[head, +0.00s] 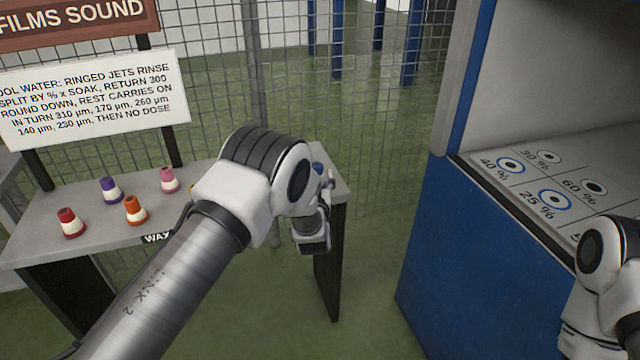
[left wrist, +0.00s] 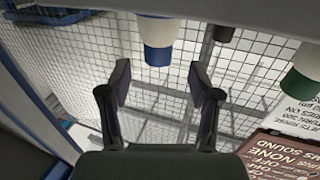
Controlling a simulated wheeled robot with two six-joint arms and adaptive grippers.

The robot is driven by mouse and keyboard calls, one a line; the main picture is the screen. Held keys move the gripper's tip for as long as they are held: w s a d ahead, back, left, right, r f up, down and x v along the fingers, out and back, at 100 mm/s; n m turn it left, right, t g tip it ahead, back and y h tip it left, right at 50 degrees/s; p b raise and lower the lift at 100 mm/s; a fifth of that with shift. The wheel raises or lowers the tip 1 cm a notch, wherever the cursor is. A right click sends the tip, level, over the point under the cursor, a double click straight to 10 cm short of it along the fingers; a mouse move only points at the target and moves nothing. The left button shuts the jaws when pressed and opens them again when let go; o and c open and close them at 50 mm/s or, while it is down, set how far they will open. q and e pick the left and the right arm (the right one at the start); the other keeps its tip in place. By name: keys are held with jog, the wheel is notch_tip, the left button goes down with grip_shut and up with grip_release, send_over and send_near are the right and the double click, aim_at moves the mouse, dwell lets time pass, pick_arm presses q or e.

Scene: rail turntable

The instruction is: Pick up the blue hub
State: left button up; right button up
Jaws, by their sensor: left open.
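The blue hub (left wrist: 157,40), white-banded with a blue end, shows at the top of the left wrist view, which appears upside down. My left gripper (left wrist: 160,78) is open and empty, its two fingers apart with the hub beyond them, slightly left of centre. The hub looks clear of the fingers. In the head view my left arm crosses over the right end of the grey table; a small blue patch (head: 318,168) shows behind it, likely the hub, mostly hidden. The left fingers are not clear there. My right arm enters at the right edge, its gripper out of view.
The grey table (head: 40,250) also bears red (head: 70,223), purple (head: 110,191), orange (head: 135,211) and pink (head: 169,181) hubs. A green hub (left wrist: 305,80) shows in the left wrist view. Wire mesh stands behind. A blue cabinet (head: 490,270) with a marked shelf stands right.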

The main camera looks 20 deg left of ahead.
pick_arm(q)
jog(key=x, duration=0.4)
jog(key=shift+w+f, duration=0.3)
jog(key=shift+w, duration=0.15)
jog(key=shift+r, duration=0.1)
jog(key=shift+s, duration=0.1)
grip_shut()
jog(key=shift+r, duration=0.15)
